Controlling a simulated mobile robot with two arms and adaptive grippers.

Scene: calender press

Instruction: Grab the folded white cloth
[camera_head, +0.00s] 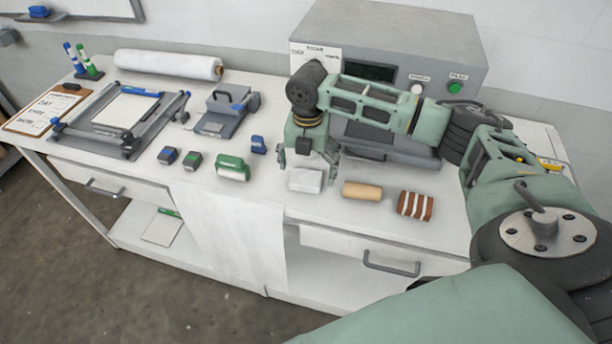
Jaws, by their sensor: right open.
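The folded white cloth (305,180) lies on the white table's front part, right of the middle. It looks like a small white block. My right gripper (307,164) points down just above and behind the cloth, with its fingers spread apart and nothing between them. I cannot tell whether a fingertip touches the cloth. My left gripper does not show.
A tan roll (361,190) and a brown-and-white striped bundle (415,205) lie right of the cloth. A green-and-white block (232,168) and a small blue block (258,145) lie left. The grey press (440,55) stands behind my right arm.

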